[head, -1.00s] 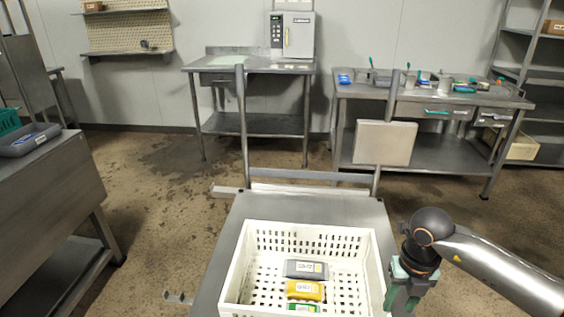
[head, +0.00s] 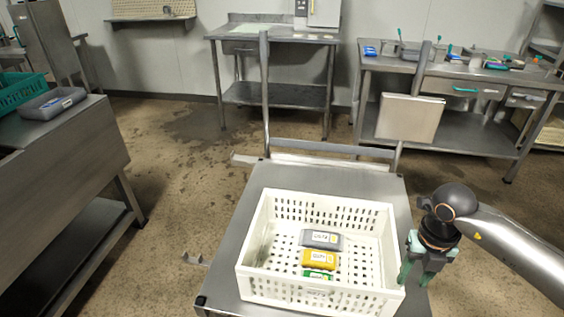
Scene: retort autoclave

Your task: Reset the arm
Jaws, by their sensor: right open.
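My right arm comes in from the right, and its gripper (head: 416,277) points down, open and empty, just outside the right wall of the white crate. The white perforated crate (head: 318,291) stands on a grey metal cart (head: 222,270). Inside it lie a grey pack (head: 321,239), a yellow pack (head: 320,260) and a green pack (head: 318,275), one behind another on the crate floor. My left gripper is not in view.
A steel table with a teal basket (head: 20,92) and a grey tray (head: 50,104) stands at the left. Two steel benches (head: 275,93) (head: 440,148) stand along the back. A grey panel (head: 408,118) is fixed to the cart's rear frame. Open floor lies left of the cart.

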